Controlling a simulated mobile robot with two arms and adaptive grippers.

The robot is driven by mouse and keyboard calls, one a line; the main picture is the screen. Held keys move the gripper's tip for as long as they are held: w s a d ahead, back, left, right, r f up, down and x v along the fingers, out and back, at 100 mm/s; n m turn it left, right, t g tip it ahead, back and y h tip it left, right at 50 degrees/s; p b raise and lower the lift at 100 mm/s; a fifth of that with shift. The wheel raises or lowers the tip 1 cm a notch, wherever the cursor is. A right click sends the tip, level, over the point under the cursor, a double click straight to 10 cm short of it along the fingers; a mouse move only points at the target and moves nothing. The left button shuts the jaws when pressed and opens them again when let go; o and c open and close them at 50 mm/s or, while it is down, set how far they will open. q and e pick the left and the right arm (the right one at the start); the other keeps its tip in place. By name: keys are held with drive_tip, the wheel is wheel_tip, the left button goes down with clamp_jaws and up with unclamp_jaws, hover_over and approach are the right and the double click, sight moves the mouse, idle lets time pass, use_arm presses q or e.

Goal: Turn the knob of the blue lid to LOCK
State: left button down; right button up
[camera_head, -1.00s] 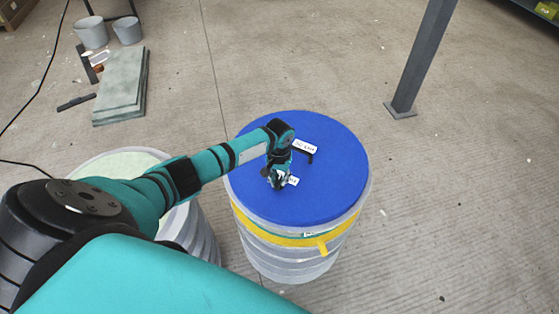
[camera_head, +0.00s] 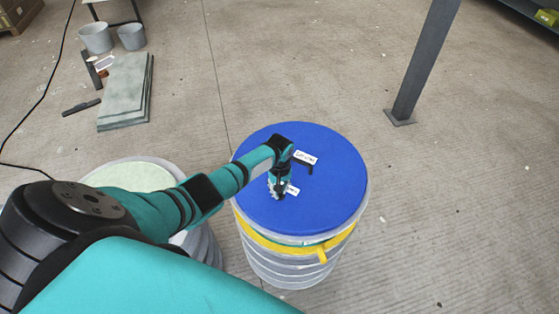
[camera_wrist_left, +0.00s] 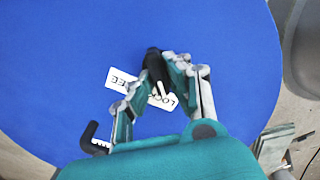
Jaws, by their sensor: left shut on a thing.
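The round blue lid (camera_head: 330,200) lies flat on a grey drum; it also fills much of the left wrist view (camera_wrist_left: 60,60). My left gripper (camera_head: 277,190) points down at the lid. In the left wrist view its fingers (camera_wrist_left: 157,72) are shut on the black knob (camera_wrist_left: 154,64), one on each side. A white mark (camera_wrist_left: 160,88) at the knob's end points towards the LOCK label (camera_wrist_left: 165,101), which a finger partly covers. The FREE label (camera_wrist_left: 122,80) lies to its left. My right gripper is not in view.
A black bent handle (camera_wrist_left: 92,134) stands on the lid. A yellow band (camera_head: 270,243) rings the drum. A second, pale-topped drum (camera_head: 130,176) stands left, partly behind my arm. Grey slabs (camera_head: 126,90) and buckets (camera_head: 97,38) are at the back left. Floor right of the drum is clear.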

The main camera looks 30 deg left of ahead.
use_arm(q)
drive_tip(key=shift+w, duration=0.1)
drive_tip(key=c, duration=1.3)
unclamp_jaws()
drive_tip(key=shift+r, duration=0.1)
wheel_tip(320, 180, up, 12)
drive_tip(key=shift+f, duration=0.1)
